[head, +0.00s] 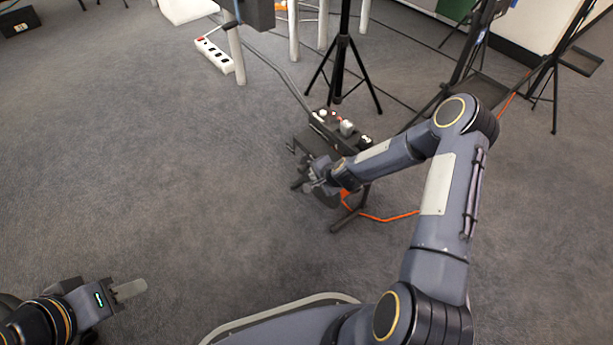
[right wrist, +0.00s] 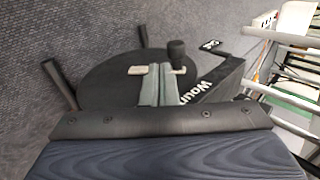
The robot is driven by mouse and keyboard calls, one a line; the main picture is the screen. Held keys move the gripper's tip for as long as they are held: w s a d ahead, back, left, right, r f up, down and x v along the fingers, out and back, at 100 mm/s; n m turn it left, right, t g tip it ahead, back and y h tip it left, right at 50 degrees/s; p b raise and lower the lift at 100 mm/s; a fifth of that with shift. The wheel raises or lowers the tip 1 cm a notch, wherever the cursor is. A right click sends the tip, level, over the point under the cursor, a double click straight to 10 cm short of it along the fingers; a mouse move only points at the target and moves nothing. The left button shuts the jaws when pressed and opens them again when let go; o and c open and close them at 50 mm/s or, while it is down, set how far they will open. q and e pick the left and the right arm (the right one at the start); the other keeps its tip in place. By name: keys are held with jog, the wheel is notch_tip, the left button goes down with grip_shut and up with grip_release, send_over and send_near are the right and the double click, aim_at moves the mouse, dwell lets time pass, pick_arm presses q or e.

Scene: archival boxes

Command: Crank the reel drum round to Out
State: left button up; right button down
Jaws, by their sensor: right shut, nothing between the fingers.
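The reel drum (right wrist: 105,75) is a dark round disc in the right wrist view, with bar-like handles (right wrist: 60,85) sticking out at its left and top. A black knob (right wrist: 177,50) stands up near its right side. A small plate with white lettering (right wrist: 210,45), too small to read surely, lies beyond the knob. Nearer, a dark panel (right wrist: 222,78) shows part of "Wound". My right gripper (right wrist: 151,72) is shut and empty, its fingers over the disc, left of the knob; contact is unclear. In the head view my right gripper (head: 312,178) hides much of the drum. My left gripper (head: 128,290) is low at left, away from the drum.
A black box with knobs (head: 340,130) stands just behind my right gripper. An orange cable (head: 388,217) runs on the floor. A black tripod (head: 343,65), a white power strip (head: 214,55) and table legs stand behind. The carpet at left is clear.

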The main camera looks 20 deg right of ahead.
aim_at(303, 172)
jog(key=w+f, duration=0.1)
jog(key=w+a+f+b, duration=0.1)
jog(key=w, duration=0.1)
jog(key=w+f+b, duration=0.1)
jog(key=shift+w+a+f, duration=0.1)
jog(key=shift+w+a, duration=0.1)
jog(key=shift+w, duration=0.15)
